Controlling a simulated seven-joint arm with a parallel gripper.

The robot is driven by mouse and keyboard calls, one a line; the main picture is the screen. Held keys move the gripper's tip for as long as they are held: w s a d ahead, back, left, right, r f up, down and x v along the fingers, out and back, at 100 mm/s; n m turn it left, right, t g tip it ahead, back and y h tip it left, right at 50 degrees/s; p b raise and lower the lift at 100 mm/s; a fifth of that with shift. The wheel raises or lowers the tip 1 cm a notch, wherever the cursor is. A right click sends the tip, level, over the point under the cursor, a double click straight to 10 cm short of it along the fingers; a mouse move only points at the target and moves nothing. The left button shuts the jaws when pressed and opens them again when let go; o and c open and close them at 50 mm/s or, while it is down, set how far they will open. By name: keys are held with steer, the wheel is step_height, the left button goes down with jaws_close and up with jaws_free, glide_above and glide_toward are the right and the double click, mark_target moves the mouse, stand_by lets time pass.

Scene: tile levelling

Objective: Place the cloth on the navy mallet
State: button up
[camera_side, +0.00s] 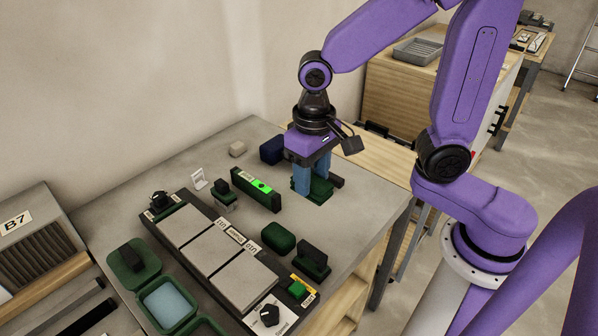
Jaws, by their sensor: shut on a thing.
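My gripper (312,180) points down at the far right part of the grey bench, its blue fingers closed on a dark green, low, soft-looking piece (320,194), which I take to be the cloth. The piece is at or just above the bench top; the fingers hide part of it, and I cannot tell whether it touches the bench. A navy block (272,149), which looks like the head of the navy mallet, lies just behind and left of my gripper, apart from the green piece. No handle of it is clearly visible.
A green level (257,190) stands left of my gripper. A dark panel holds three grey tiles (213,249). A green rounded block (278,238) and a black-topped green block (312,259) stand nearer. A beige block (237,148) lies behind.

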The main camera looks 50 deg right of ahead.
steer(key=w+d+r, duration=0.1)
steer(key=d+r, duration=0.1)
steer(key=d, duration=0.5)
steer(key=w+d+r, duration=0.1)
steer(key=d+r, duration=0.1)
steer(key=d, duration=0.6)
steer(key=w+f, duration=0.3)
steer(key=w, duration=0.1)
steer(key=w+f, duration=0.3)
steer(key=w, duration=0.1)
steer(key=w+f, duration=0.3)
steer(key=w, duration=0.2)
steer(key=shift+d+f, duration=0.25)
steer(key=shift+d, duration=0.05)
steer(key=shift+w+f, duration=0.15)
steer(key=shift+f, duration=1.7)
steer(key=shift+f, duration=0.1)
steer(key=o, duration=1)
steer(key=shift+o, duration=0.2)
